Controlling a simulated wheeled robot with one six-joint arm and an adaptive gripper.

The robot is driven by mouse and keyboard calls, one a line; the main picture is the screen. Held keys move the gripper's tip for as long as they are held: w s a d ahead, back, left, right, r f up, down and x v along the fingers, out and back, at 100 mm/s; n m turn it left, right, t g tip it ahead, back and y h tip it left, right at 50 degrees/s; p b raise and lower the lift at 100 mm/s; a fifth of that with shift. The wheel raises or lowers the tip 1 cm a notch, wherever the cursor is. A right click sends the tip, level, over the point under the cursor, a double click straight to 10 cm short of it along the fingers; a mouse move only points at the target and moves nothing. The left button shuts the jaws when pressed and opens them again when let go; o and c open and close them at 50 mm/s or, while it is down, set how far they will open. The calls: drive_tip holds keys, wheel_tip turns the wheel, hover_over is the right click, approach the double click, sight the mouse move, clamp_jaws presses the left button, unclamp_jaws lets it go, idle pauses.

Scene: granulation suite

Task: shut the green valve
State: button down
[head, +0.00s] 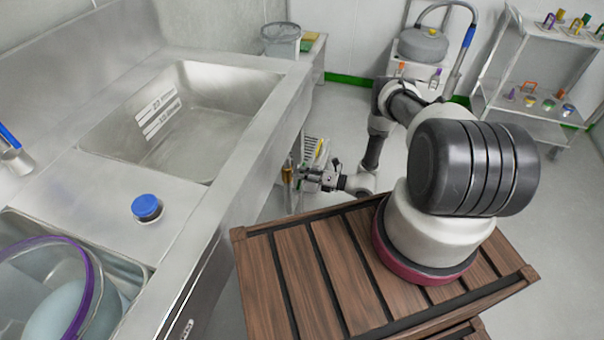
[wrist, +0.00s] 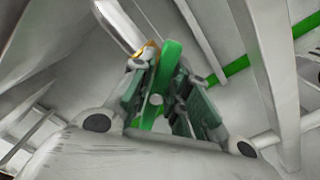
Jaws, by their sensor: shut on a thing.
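The green valve's handle (wrist: 165,72) shows in the wrist view as a green lever standing lengthwise between my gripper's fingers. My gripper (wrist: 160,88) is shut on this handle, with a finger on each side of it. A bit of yellow-orange metal shows beside the upper part of the handle. In the head view my gripper (head: 305,175) is at the sink unit's right side, below its rim, beside a brass-coloured fitting (head: 288,173). The green handle cannot be made out there, and the lower part of the valve is hidden.
The steel sink unit (head: 245,150) fills the left, with a blue-capped item (head: 146,207) on its top. A shelf rack (head: 535,75) with small coloured items stands at the back right. A grey round vessel (head: 423,45) stands at the back. Floor is clear before the rack.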

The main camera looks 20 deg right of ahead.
drive_tip(key=m, duration=0.3)
drive_tip(key=shift+f+m, duration=0.25)
drive_tip(key=shift+m, duration=0.15)
drive_tip(key=shift+w+d+f+m, duration=0.1)
drive_tip(key=shift+f+m, duration=0.1)
drive_tip(key=shift+m, duration=1.5)
drive_tip(key=c, duration=1.4)
unclamp_jaws()
drive_tip(key=shift+c, duration=0.2)
drive_tip(key=shift+d, duration=0.1)
drive_tip(key=v, duration=1.2)
